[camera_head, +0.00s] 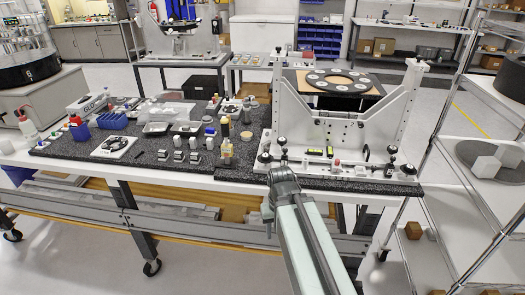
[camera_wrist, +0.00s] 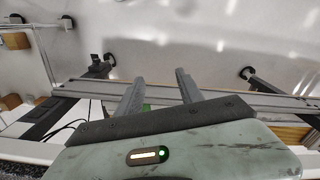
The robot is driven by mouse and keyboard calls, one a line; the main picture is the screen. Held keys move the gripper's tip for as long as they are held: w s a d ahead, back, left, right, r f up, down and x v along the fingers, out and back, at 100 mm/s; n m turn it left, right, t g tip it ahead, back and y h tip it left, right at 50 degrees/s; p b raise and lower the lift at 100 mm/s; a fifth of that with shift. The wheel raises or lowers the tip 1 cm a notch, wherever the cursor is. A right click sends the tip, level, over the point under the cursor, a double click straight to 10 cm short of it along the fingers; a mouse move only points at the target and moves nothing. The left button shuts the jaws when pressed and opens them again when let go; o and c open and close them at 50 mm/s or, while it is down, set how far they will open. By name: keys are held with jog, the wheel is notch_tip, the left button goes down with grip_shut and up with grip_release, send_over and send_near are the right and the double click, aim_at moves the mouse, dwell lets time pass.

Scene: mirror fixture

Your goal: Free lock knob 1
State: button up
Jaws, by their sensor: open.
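The mirror fixture is a white upright frame (camera_head: 330,132) at the right of the bench, holding a round black ring (camera_head: 342,81) with holes. Several black knobs show along its base, among them one at the left (camera_head: 265,157), one at the right (camera_head: 407,168) and one on a post (camera_head: 391,150). I cannot tell which is lock knob 1. In the wrist view my gripper (camera_wrist: 158,92) is open, its two fingers apart with nothing between them. It is away from the knobs, facing floor and bench framework. In the head view my arm rises before the bench's front edge; the fingertips cannot be made out.
The dark speckled bench top (camera_head: 65,147) carries trays, small metal blocks (camera_head: 178,155), a bottle (camera_head: 226,152) and a blue rack (camera_head: 112,121) left of the fixture. A wire shelf (camera_head: 467,190) stands close at the right. Bench rails (camera_wrist: 250,101) cross the wrist view.

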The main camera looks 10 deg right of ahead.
jog(key=shift+o, duration=0.5)
jog(key=w+d+r+m+p, duration=0.1)
jog(key=w+r+m+p, duration=0.9)
jog(key=w, duration=0.5)
notch_tip(320, 180, up, 3)
jog(key=shift+f+p, duration=0.2)
jog(key=shift+p, duration=1.05)
jog(key=m+p, duration=0.9)
jog(key=m, duration=0.2)
send_near(265, 155)
jog(key=shift+s+d+f, duration=0.1)
jog(key=shift+s+f, duration=0.1)
jog(key=shift+s, duration=0.15)
jog(key=shift+w+r, duration=0.1)
jog(key=shift+w, duration=0.3)
jog(key=shift+m, duration=0.3)
notch_tip(265, 155, down, 8)
jog(key=b, duration=0.8)
jog(key=shift+f+b, duration=0.2)
jog(key=shift+b, duration=0.1)
jog(key=shift+r, duration=0.1)
grip_shut()
